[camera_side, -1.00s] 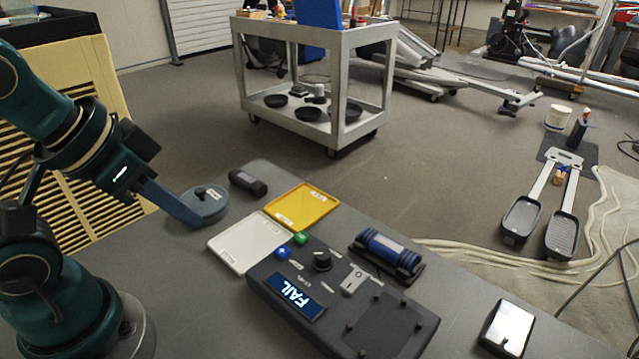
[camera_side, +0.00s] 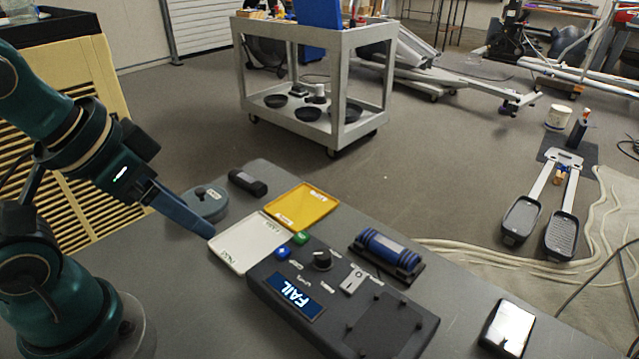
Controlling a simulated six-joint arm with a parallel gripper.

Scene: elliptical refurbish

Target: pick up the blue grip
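The blue grip (camera_side: 388,250) is a blue cylinder with black bands. It lies on a dark cradle to the right of the test box, near the table's far edge. My gripper (camera_side: 212,234) is at the left, above the table beside the white tray's left corner, well apart from the blue grip. Its fingers show edge-on as one bluish bar, so whether they are open or shut cannot be told. Nothing shows held in it.
A black test box (camera_side: 340,305) with a FAIL screen stands between my gripper and the blue grip. A white tray (camera_side: 248,243), a yellow tray (camera_side: 302,206), a grey round piece (camera_side: 206,203), a black grip (camera_side: 248,183) and a phone-like device (camera_side: 507,328) lie on the table.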

